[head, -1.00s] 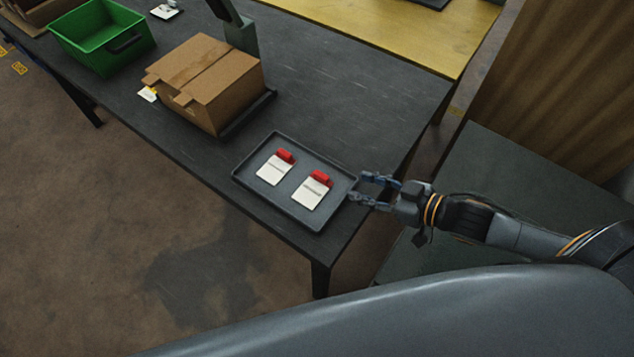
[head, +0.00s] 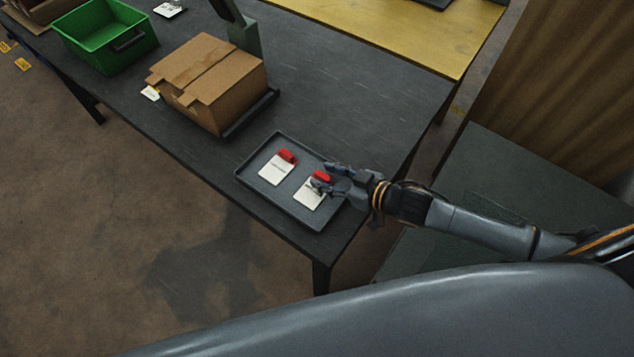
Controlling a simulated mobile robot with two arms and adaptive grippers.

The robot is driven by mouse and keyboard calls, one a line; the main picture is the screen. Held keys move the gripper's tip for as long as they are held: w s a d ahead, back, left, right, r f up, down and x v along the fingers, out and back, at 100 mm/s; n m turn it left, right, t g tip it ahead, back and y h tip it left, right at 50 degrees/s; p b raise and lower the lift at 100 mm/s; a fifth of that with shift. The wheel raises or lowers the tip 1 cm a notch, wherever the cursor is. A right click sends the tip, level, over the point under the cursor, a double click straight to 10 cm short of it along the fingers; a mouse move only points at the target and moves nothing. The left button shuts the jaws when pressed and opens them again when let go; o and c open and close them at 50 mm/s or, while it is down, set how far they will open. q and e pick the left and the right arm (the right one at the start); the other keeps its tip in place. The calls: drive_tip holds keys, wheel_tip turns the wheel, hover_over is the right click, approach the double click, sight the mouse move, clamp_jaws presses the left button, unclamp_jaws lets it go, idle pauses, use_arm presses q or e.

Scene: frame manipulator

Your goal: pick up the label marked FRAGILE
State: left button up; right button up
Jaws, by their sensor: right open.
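Two white labels, each with a red tab at its upper end, lie on a dark grey tray (head: 262,191) near the table's front corner. The left label (head: 275,171) is fully in view. The right label (head: 309,197) is partly covered by my right gripper. The print on both is too small to read, so I cannot tell which says FRAGILE. My right gripper (head: 322,177) comes in from the right and is open, its fingers over the right label's red tab (head: 321,176). I cannot tell whether it touches the label. My left gripper is out of view.
A cardboard box (head: 211,84) stands behind the tray on the dark table (head: 350,100). A green bin (head: 108,38) stands at the far left. A yellow surface (head: 400,35) adjoins the back. The table right of the box is clear.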

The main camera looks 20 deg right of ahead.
clamp_jaws()
idle(0.4)
